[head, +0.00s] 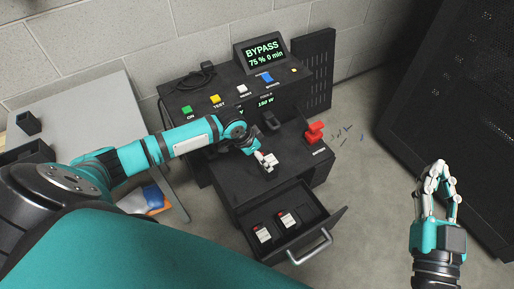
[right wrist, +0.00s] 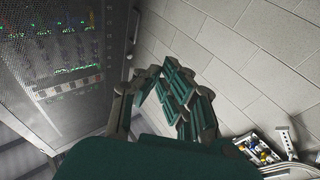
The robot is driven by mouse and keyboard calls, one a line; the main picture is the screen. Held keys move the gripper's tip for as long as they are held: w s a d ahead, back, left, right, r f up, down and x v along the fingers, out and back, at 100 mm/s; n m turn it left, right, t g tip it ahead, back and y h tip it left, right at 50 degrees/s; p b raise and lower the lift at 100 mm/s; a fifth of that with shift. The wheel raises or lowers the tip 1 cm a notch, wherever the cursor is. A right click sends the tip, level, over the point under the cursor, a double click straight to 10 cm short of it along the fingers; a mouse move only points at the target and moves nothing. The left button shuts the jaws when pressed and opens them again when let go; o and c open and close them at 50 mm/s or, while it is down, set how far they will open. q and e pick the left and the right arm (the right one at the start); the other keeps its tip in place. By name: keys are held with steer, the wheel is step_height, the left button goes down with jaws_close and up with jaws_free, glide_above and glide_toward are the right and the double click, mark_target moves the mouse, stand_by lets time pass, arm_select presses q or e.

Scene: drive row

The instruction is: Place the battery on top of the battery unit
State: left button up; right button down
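The battery unit (head: 228,180) is a black cabinet with a flat lower top and a raised control panel behind it. My left arm reaches over it from the left. My left gripper (head: 265,159) points down at the lower top and appears shut on a small white-faced battery (head: 271,163); the fingers partly hide it, and I cannot tell whether it touches the surface. Two more batteries, with white and red labels, lie in the open drawer (head: 318,212): one left (head: 262,233), one right (head: 287,221). My right gripper (head: 438,167) is empty, fingertips together, right of the unit; it also shows in the right wrist view (right wrist: 160,70).
The panel carries coloured buttons and a screen (head: 264,53) reading BYPASS 75 % 0 min. A red switch (head: 315,131) sits at the right edge. A grey table (head: 85,110) stands left, a dark server rack (head: 460,110) right. Small bits litter the floor between.

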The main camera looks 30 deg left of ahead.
arm_select(q)
steer(key=s+d+r+t+h+p, duration=0.15)
steer(key=d+r, duration=0.25)
steer(key=d, duration=0.4)
steer(key=s+d+r+t+h, duration=0.2)
steer(key=s+d+r, duration=0.15)
steer(key=d, duration=0.45)
steer(key=s+a+r+n+t+y, duration=0.1)
steer(key=r+t, duration=0.3)
steer(key=r, duration=0.4)
steer(key=s+a+r+n+t+y, duration=0.1)
steer(key=s+a+r+n+t, duration=0.1)
steer(key=r, duration=0.6)
steer(key=shift+s+a+r+n+t+y, duration=0.35)
steer(key=shift+s+a+t, duration=0.25)
steer(key=shift+a+t, duration=0.35)
arm_select(e)
step_height(320, 180, down, 8)
steer(key=d+g+h, duration=0.1)
steer(key=g, duration=0.4)
steer(key=shift+s+d, duration=0.15)
steer(key=shift+s, duration=0.1)
arm_select(q)
steer(key=shift+f, duration=0.1)
